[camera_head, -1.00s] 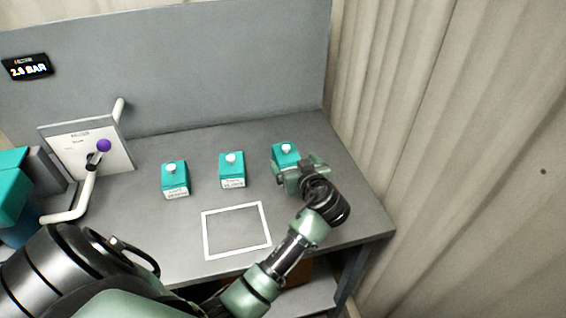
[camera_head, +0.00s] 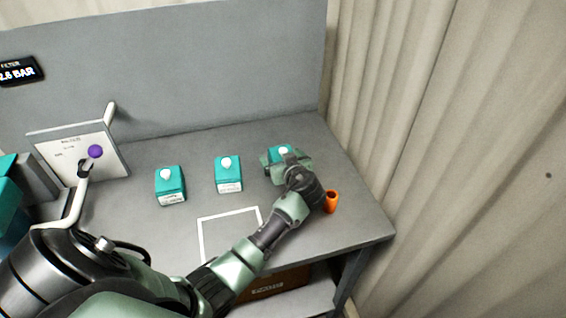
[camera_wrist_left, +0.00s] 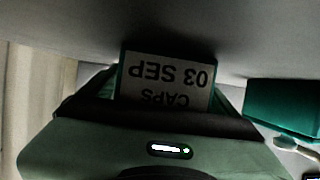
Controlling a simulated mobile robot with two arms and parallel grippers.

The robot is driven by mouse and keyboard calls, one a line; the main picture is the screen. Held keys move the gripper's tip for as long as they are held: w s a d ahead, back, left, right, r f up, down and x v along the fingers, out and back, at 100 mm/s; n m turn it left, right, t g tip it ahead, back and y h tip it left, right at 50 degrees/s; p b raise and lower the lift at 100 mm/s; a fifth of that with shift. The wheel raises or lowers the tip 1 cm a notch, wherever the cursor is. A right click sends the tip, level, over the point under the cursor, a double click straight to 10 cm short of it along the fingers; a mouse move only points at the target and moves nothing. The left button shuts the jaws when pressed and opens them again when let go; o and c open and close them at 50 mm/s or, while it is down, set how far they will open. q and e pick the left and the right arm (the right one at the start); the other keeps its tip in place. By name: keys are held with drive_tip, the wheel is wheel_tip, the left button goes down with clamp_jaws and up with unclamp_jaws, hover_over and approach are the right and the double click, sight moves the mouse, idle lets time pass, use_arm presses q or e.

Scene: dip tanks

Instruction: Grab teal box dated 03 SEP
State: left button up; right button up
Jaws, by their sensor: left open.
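Three teal boxes with white knobs stand in a row on the grey bench. My left gripper (camera_head: 288,166) is at the right-hand teal box (camera_head: 281,149), with its open jaws around or just over the box; contact cannot be told. In the left wrist view, the label of this box (camera_wrist_left: 168,78) reads "CAPS 03 SEP" upside down, between the jaws. The middle teal box (camera_head: 228,176) and the left teal box (camera_head: 170,186) stand apart from the gripper; their labels are too small to read. My right gripper is not seen.
An orange cup-like object (camera_head: 332,201) stands right of my left wrist. A white outlined rectangle (camera_head: 201,240) marks the bench front. A grey back wall (camera_head: 200,75) closes the bench.

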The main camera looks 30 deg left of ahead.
use_arm(q)
drive_tip(key=c, duration=1.3)
drive_tip(key=shift+c, duration=1.1)
drive_tip(key=shift+r, duration=0.15)
